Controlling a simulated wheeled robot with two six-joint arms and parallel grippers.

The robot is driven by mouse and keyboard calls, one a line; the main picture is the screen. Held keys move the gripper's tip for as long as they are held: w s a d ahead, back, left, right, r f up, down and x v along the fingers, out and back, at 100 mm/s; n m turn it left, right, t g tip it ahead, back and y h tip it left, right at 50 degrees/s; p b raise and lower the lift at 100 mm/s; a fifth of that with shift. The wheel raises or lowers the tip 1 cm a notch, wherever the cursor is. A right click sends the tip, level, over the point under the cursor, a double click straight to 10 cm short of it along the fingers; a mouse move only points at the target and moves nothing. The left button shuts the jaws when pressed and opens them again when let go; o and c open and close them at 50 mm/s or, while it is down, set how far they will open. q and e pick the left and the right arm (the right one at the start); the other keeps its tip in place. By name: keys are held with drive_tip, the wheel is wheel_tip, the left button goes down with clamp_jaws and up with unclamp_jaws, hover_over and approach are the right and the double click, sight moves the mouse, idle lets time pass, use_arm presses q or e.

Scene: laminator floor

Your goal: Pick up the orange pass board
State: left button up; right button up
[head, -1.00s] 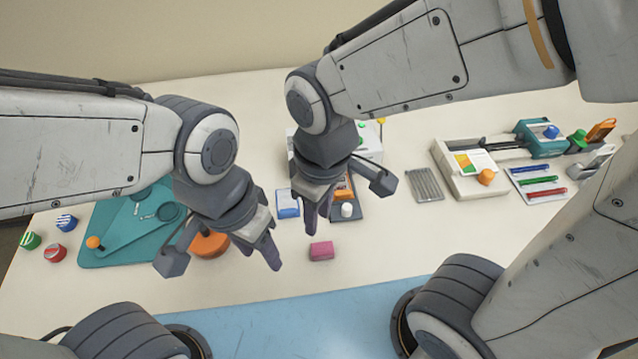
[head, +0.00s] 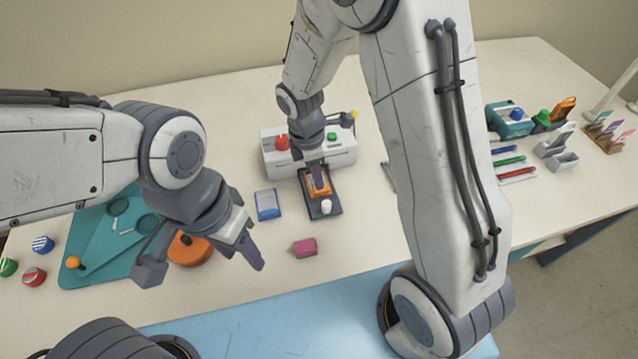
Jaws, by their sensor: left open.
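The orange board (head: 319,194) lies on a dark tray (head: 331,211) in front of the white laminator, partly hidden by my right gripper (head: 319,186). That gripper points down with its fingertips over or at the board. I cannot tell whether its fingers touch the board or are closed on it. My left gripper (head: 256,262) is open and empty, above the table to the left of a pink block (head: 303,247).
The white laminator (head: 338,158) with red and green knobs stands just behind the tray. A blue-and-white item (head: 267,204) lies left of the tray. A round orange object (head: 190,249) and a teal mat (head: 92,238) are at left. Pens (head: 509,161) lie at right.

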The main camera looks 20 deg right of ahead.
drive_tip(key=f, duration=0.2)
drive_tip(key=d+f, duration=0.1)
drive_tip(key=f, duration=0.1)
drive_tip(key=shift+s+f, duration=0.15)
drive_tip(key=shift+f, duration=0.05)
clamp_jaws()
drive_tip(key=shift+r, duration=0.1)
